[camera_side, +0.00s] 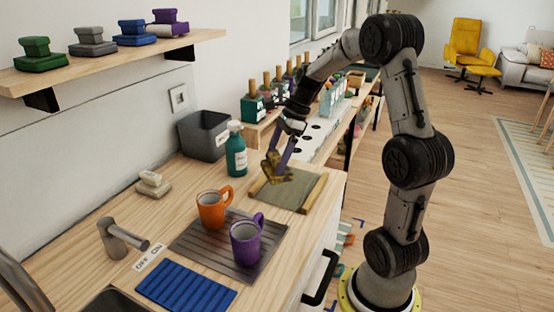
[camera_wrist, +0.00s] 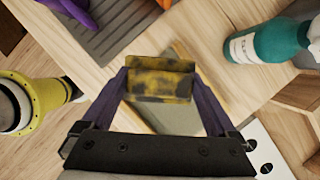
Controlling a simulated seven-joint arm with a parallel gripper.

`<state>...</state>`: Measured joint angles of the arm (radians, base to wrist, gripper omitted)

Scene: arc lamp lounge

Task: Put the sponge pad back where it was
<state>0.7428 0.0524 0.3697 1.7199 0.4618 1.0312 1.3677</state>
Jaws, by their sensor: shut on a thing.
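The sponge pad (camera_side: 271,169) is yellow with dark stains. My gripper (camera_side: 279,161) is shut on it, and the pad looks tilted in the side view. In the wrist view the pad (camera_wrist: 160,88) spans between the two purple fingers of my gripper (camera_wrist: 160,76). The pad is over the back left part of a grey-green board with wooden side rails (camera_side: 296,192); I cannot tell whether it touches. The board (camera_wrist: 178,121) shows partly behind the pad in the wrist view.
A teal spray bottle (camera_side: 236,159) and a dark grey bin (camera_side: 203,137) stand behind the board. An orange mug (camera_side: 211,210) and a purple mug (camera_side: 244,245) stand on a ribbed mat (camera_side: 190,242) in front. A soap-like stack (camera_side: 151,184) sits by the wall.

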